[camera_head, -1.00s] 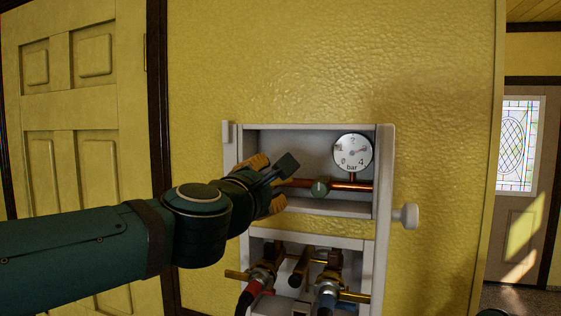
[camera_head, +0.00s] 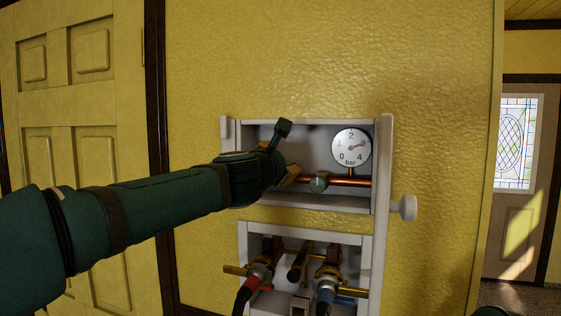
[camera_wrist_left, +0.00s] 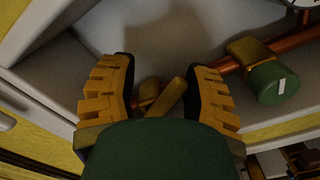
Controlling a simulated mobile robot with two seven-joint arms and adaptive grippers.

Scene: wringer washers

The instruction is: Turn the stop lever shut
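The copper pipe (camera_head: 345,181) runs across the upper wall box, with a round dial gauge (camera_head: 351,146) above it. A brass lever (camera_wrist_left: 172,97), which looks like the stop lever, sits at the pipe's left part in the left wrist view. In the head view my arm hides most of it. My left gripper (camera_wrist_left: 162,92) has its two yellow fingers apart, one on each side of the lever. The lever is nearer the right finger; a gap shows on the left, and contact cannot be told. My right gripper is out of view.
A green knob (camera_head: 319,184) with a white mark sits on the pipe, right of my gripper. The white box frame (camera_head: 383,160) surrounds the recess, with a white knob (camera_head: 404,207) at right. Below are hose taps with a red (camera_head: 260,274) and a blue fitting (camera_head: 327,284).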

